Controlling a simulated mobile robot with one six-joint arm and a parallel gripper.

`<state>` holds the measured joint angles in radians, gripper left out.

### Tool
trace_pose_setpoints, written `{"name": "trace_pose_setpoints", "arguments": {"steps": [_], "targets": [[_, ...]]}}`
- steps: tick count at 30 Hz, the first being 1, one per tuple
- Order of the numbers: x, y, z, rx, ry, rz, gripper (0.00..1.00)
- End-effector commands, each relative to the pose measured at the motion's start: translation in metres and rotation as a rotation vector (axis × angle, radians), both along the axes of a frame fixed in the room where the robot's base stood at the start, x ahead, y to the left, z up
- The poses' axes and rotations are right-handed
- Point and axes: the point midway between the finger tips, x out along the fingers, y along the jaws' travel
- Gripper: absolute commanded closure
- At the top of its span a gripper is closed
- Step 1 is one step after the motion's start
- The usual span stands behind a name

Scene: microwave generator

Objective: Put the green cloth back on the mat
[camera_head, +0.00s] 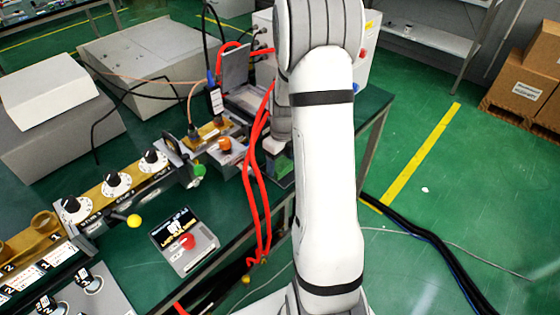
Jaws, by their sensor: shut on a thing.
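My gripper (275,147) shows only in part at the left side of my white arm, low over the right part of the green bench. A small green patch, which looks like the green cloth (279,166), is right below it, and my gripper is shut on it. My arm hides the right side of the cloth and most of the fingers. A dark flat edge beside the cloth may be the mat, but I cannot tell, nor whether the cloth touches it.
Red cables (255,190) hang over the bench edge just left of my gripper. A metal block with an orange knob (225,145) stands close by. A box with a red button (186,242) lies nearer. Brass waveguide parts (120,185) fill the left side.

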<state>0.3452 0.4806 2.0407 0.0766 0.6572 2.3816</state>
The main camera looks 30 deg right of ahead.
Motion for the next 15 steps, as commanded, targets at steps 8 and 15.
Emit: {"name": "trace_pose_setpoints", "arguments": {"steps": [8, 15], "targets": [[0.0001, 0.0004, -0.0012, 0.0, 0.0, 0.001, 0.18], [0.0001, 0.0006, -0.0012, 0.0, 0.001, 0.001, 0.11]]}}
